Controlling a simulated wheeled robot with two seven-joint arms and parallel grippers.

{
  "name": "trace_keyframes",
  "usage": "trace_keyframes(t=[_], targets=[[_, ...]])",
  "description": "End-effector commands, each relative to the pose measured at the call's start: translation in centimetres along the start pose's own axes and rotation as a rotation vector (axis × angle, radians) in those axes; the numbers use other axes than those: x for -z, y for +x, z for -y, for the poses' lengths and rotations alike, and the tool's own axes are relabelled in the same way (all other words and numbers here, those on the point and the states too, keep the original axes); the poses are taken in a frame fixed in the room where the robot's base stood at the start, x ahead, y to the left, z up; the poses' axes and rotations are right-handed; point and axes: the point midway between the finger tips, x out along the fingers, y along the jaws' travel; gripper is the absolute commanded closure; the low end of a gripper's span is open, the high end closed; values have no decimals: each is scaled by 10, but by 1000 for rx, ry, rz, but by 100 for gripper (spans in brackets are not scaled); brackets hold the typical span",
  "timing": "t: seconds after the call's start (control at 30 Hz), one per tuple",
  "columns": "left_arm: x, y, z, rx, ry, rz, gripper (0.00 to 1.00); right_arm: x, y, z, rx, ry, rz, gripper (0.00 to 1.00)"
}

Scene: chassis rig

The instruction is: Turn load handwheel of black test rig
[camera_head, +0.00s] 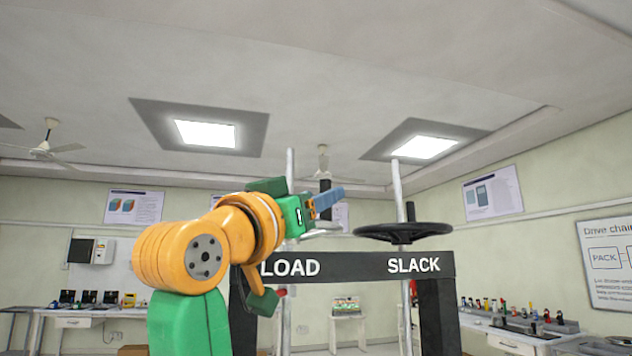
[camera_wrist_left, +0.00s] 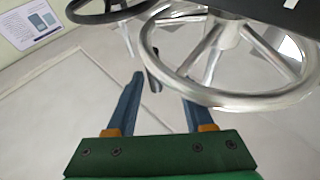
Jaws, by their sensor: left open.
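The black test rig (camera_head: 345,265) stands ahead, its crossbar lettered LOAD and SLACK. A silver handwheel (camera_head: 322,228) is above the LOAD side, partly hidden by my left gripper (camera_head: 330,200). In the left wrist view the silver handwheel (camera_wrist_left: 240,101) fills the upper right. Its dark upright handle (camera_wrist_left: 152,72) shows just past the space between the blue fingers of my left gripper (camera_wrist_left: 163,90). The fingers are apart with nothing held. The right finger overlaps the wheel's rim in the picture; contact cannot be told. My right gripper is not in view.
A black handwheel (camera_head: 403,232) sits above the SLACK side, close to the silver one; it also shows in the left wrist view (camera_wrist_left: 110,10). Upright metal rods (camera_head: 398,185) rise by the wheels. Benches with small items (camera_head: 520,325) stand behind.

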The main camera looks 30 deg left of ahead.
Motion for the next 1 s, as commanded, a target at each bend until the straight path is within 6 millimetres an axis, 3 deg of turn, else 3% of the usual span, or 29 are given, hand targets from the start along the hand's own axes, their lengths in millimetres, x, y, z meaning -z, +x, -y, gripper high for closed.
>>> trace_keyframes(t=[0.17,0.37,1.0], targets=[[-1,0,0,0,0,-1,48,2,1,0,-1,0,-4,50],[0,-1,0,1,0,-2,99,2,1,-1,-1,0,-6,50],[1,-1,1,3,0,-6,100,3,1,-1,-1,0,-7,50]])
